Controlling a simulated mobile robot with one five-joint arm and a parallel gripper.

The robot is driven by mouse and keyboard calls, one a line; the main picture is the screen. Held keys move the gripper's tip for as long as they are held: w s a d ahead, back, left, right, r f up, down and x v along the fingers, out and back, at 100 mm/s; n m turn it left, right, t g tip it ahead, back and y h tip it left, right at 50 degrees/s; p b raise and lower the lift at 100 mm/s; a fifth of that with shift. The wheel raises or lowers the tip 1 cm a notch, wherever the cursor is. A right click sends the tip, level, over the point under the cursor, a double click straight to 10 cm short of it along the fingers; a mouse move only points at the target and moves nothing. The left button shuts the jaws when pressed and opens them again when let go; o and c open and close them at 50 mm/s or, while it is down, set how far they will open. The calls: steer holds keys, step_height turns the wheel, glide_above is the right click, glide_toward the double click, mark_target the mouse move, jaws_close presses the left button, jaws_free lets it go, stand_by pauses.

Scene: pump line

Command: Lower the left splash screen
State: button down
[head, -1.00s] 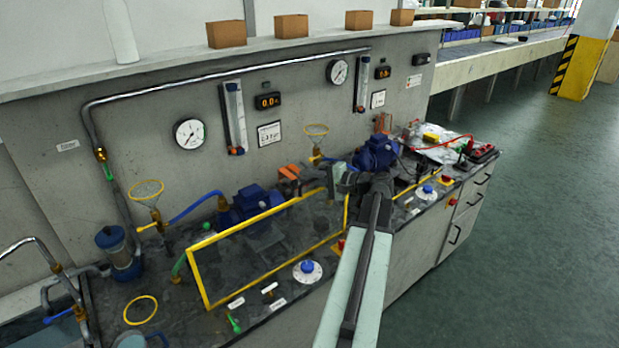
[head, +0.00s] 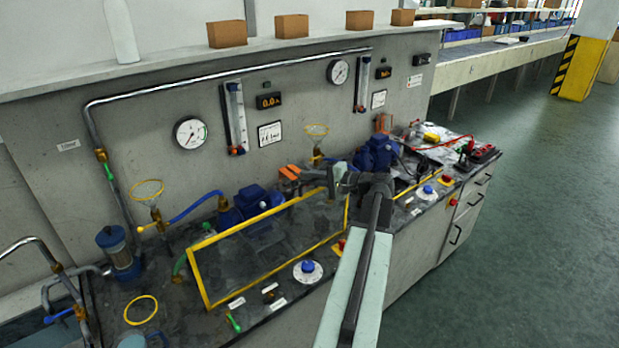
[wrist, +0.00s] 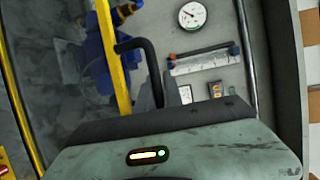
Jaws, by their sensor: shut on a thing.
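The left splash screen is a clear panel in a yellow frame (head: 256,219) over the front left part of the bench. It stands tilted, with pump parts showing through it. My gripper (head: 335,180) is at the screen's upper right corner, shut on the screen. In the wrist view, the yellow frame bar (wrist: 114,62) runs up beside a dark bent handle-like bar (wrist: 142,62). My gripper's body covers the lower part of that view, and the exact contact is hidden.
A blue pump (head: 258,198) sits behind the screen. A white dial with a blue knob (head: 307,271) is in front of it. A yellow ring (head: 140,310) lies at the left. A second blue pump (head: 378,153) stands beyond my gripper. Open floor (head: 530,200) is at the right.

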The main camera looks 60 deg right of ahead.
mark_target(318, 230)
stand_by(0.3)
step_height(318, 230, down, 22)
steer(key=b, duration=2.2)
steer(key=shift+f, duration=0.1)
steer(key=c, duration=1.5)
jaws_free()
steer(key=shift+s, duration=0.15)
steer(key=s, duration=0.2)
steer(key=s+r+p, duration=0.1)
steer(key=s, duration=0.4)
steer(key=shift+s+d+r, duration=0.3)
